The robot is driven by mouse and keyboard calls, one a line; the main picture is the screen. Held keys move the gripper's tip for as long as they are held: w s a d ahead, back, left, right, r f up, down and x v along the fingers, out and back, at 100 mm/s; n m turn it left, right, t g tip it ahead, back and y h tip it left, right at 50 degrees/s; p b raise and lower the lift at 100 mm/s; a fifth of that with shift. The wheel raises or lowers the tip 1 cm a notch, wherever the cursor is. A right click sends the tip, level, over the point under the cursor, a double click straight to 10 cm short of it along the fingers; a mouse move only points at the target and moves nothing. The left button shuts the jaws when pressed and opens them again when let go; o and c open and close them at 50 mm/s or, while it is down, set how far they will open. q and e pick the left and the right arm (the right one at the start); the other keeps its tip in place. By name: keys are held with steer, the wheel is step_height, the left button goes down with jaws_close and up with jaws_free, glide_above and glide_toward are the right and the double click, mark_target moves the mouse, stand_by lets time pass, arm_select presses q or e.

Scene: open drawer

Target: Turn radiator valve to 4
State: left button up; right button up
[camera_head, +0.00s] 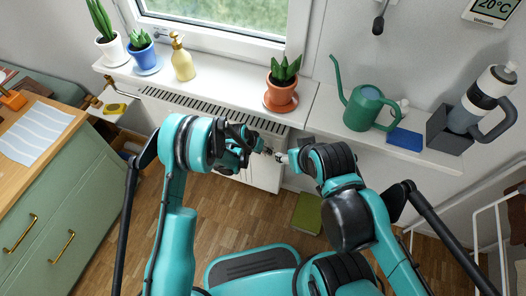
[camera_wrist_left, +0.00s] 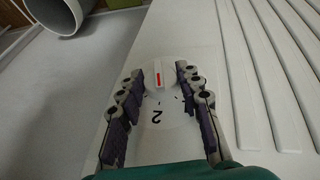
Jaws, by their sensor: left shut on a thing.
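The white radiator valve knob (camera_wrist_left: 160,74) with a red mark shows between my left fingers in the left wrist view. A black 2 is readable on the pale dial (camera_wrist_left: 157,118) below the knob; the other marks are partly hidden or too small to read. My left gripper (camera_wrist_left: 160,80) is shut on the knob, one finger on each side.
The windowsill (camera_head: 322,115) above holds potted plants, a soap bottle (camera_head: 182,60), a green watering can (camera_head: 362,108) and a blue box (camera_head: 405,139). A green cabinet (camera_head: 45,210) stands at the left. A green object (camera_head: 307,213) is on the floor below.

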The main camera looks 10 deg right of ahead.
arm_select(q)
steer(key=o, duration=1.2)
steer(key=shift+c, duration=0.2)
steer(key=v, duration=1.2)
